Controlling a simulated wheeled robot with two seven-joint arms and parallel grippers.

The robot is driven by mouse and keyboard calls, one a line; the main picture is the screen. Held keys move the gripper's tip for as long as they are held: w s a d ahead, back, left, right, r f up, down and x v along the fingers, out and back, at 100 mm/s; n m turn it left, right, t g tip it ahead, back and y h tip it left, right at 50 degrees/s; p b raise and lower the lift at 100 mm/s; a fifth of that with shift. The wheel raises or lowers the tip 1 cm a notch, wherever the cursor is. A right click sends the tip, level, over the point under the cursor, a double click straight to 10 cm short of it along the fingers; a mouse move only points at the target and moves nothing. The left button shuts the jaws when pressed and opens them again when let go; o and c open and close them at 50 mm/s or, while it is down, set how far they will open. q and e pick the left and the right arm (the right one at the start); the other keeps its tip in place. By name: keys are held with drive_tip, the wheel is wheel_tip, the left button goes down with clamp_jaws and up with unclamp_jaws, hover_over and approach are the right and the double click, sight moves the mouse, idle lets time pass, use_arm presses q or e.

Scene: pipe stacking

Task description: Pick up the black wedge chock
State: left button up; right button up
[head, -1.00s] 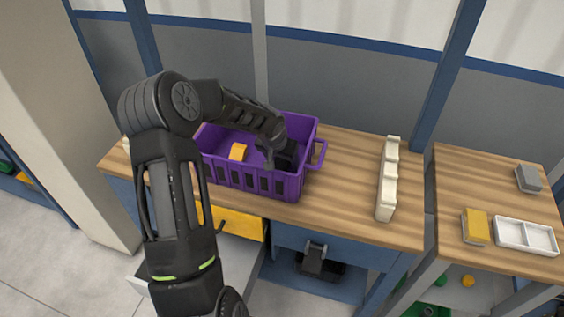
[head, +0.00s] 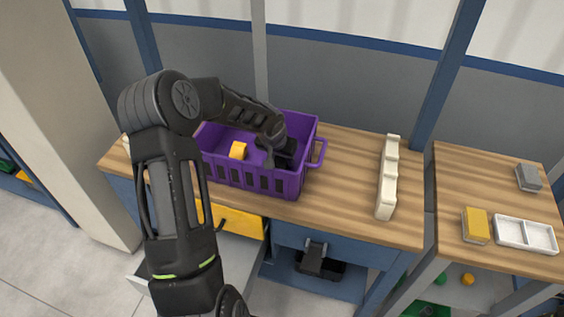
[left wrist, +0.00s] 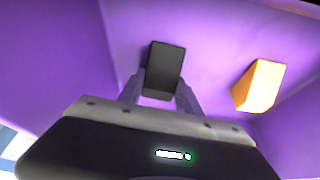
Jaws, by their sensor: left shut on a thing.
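The black wedge chock (left wrist: 163,70) is a dark block between the two fingers of my left gripper (left wrist: 160,92) in the left wrist view. The gripper is shut on it. In the head view my left gripper (head: 277,156) reaches down inside the right part of the purple crate (head: 250,182). There the dark gripper and dark chock are hard to tell apart. Whether the chock is clear of the crate floor is hard to tell. My right gripper is not in view.
A yellow block (head: 238,150) lies in the crate, left of my gripper. A cream notched rack (head: 387,180) stands to the right on the wooden table (head: 345,185). A side table holds a yellow block (head: 475,226), a white tray (head: 526,249) and a grey block (head: 528,178).

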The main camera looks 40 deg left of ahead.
use_arm(q)
clamp_jaws()
wheel_tip(320, 180, up, 10)
drive_tip(key=shift+r+b, duration=0.1)
drive_tip(key=shift+b, duration=0.55)
idle(0.5)
